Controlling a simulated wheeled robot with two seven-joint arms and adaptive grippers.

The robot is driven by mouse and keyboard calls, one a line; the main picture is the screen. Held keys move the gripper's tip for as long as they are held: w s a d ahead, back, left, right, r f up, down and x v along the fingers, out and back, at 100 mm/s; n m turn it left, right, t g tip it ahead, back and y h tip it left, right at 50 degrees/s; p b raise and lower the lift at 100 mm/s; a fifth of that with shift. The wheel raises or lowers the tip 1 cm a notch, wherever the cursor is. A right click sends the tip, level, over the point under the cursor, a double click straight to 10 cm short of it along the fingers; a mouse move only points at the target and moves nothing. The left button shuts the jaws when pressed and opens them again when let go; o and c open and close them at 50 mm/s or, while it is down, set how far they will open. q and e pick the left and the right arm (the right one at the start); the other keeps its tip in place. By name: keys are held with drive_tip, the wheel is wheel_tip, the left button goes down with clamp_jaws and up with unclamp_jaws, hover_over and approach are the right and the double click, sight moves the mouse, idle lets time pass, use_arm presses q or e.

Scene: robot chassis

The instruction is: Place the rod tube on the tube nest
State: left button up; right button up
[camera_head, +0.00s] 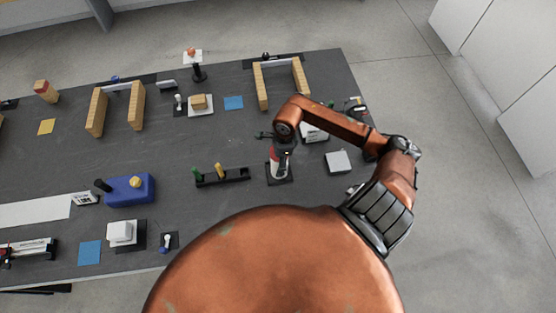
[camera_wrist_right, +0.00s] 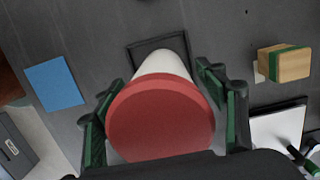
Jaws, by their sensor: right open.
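A white tube with a red top (camera_head: 275,168), which looks like the rod tube, stands upright at the black square nest (camera_head: 279,181) in the head view. In the right wrist view the red top (camera_wrist_right: 160,118) is large and close, with the white body running down to the black square frame (camera_wrist_right: 156,45). My right gripper (camera_wrist_right: 165,115) is open, with one green-padded finger on each side of the tube. I cannot tell whether the fingers touch it. In the head view my right arm partly hides the tube. My left gripper is not in view.
A black rack (camera_head: 222,178) with a green and a yellow peg stands left of the nest. A blue block (camera_head: 130,189) lies farther left. Wooden rails (camera_head: 261,87) stand behind, and a light square block (camera_head: 338,161) lies to the right. Bare table (camera_head: 150,155) lies between.

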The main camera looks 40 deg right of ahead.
drive_tip(key=r, duration=0.8)
drive_tip(key=d+r, duration=0.1)
drive_tip(key=r, duration=0.3)
drive_tip(key=shift+s+d+r+b, duration=0.1)
drive_tip(key=shift+s+r+b, duration=0.05)
drive_tip(key=shift+s+b, duration=0.2)
